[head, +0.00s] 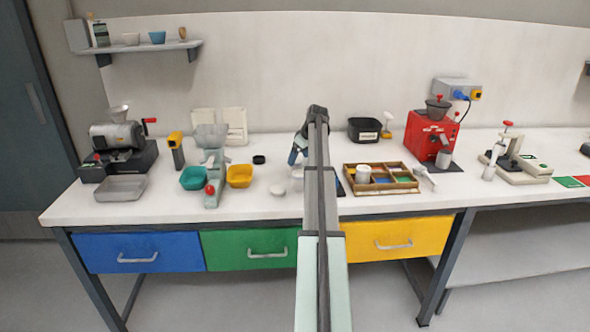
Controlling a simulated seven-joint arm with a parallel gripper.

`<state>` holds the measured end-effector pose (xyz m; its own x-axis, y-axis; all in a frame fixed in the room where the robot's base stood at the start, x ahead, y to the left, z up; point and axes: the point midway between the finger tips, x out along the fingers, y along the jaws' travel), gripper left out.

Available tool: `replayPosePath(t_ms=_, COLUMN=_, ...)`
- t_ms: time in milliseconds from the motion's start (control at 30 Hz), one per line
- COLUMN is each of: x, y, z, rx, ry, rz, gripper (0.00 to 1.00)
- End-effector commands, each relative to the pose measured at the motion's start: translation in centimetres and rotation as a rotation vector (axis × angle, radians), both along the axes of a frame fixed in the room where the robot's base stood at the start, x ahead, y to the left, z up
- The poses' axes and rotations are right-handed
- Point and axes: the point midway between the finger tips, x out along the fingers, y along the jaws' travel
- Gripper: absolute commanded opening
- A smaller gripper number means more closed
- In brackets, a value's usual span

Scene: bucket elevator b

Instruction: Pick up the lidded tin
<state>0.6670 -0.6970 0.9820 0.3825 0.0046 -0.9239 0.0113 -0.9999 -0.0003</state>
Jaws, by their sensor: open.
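My arm runs up the middle of the head view and bends down at its far end. My gripper (295,160) shows small, just left of the arm, open and pointing down over the table. Directly below it stands a small pale cylinder (297,178), partly hidden by the arm; it may be the lidded tin, but its lid is too small to make out. The gripper appears apart from it. A white cylinder (364,173) stands in the wooden divided tray (383,190) to the right. A grey cylinder (443,158) stands before the red grinder.
A flat white disc (277,190) lies left of the pale cylinder. Further left are a scale-like stand (212,185) with teal (193,178) and yellow (239,176) bowls. The red grinder (428,132) and a black bin (364,130) stand right.

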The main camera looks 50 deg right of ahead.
Motion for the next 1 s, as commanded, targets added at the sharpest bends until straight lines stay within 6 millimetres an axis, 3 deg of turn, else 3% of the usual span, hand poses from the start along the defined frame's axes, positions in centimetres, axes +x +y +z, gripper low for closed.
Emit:
replayPosePath(t_ms=167, x=0.4, y=0.0, z=-0.8, rx=0.0, ry=0.0, rz=0.0, gripper=0.91)
replayPosePath(t_ms=500, x=2.3, y=0.1, z=-4.4, rx=0.0, ry=0.0, rz=0.0, gripper=0.91)
replayPosePath(t_ms=767, x=2.4, y=0.1, z=-4.8, rx=-0.001, ry=0.0, rz=-0.001, gripper=0.91)
replayPosePath(t_ms=1000, x=2.4, y=0.1, z=-4.8, rx=-0.001, ry=0.0, rz=0.0, gripper=0.7)
